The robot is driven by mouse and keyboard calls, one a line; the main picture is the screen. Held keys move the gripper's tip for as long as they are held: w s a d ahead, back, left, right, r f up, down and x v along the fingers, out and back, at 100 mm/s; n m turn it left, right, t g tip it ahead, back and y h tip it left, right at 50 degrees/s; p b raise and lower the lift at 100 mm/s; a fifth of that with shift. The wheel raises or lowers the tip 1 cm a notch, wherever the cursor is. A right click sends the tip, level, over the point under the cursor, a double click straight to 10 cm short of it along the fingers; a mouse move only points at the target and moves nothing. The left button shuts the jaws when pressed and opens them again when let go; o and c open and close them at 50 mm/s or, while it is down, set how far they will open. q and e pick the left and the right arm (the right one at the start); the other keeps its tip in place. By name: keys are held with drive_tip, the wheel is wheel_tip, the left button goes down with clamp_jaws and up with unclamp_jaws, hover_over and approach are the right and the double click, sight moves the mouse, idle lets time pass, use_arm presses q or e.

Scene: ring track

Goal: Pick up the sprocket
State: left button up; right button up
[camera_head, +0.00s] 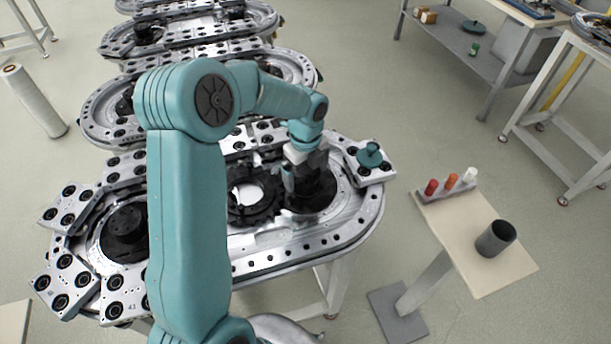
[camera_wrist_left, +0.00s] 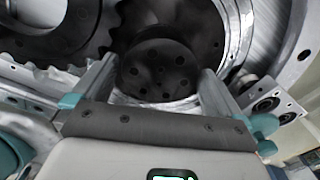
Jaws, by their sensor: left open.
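A dark sprocket (camera_head: 318,195) with a raised round hub sits at the right end of the nearest ring track (camera_head: 345,222). My left gripper (camera_head: 301,180) reaches down over it from above and partly hides it. In the left wrist view, the open fingers (camera_wrist_left: 158,70) stand on either side of the sprocket's dark hub (camera_wrist_left: 158,72), which has several small holes. I cannot tell whether either finger touches the hub. Some dark teeth show behind it. My right gripper is not in view.
A dark toothed ring (camera_head: 247,200) lies left of the sprocket. A carrier plate (camera_head: 377,176) with a teal part (camera_head: 370,155) is at right. A small side table (camera_head: 456,243) holds a dark cup (camera_head: 495,239) and a rack of coloured pieces (camera_head: 447,188). The floor right of the track is mostly open.

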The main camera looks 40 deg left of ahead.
use_arm(q)
drive_tip(key=shift+f, duration=0.55)
drive_tip(key=shift+c, duration=0.3)
drive_tip(key=c, duration=1)
drive_tip(key=shift+a, duration=0.1)
drive_tip(key=shift+c, duration=1.4)
drive_tip(key=shift+r, duration=0.15)
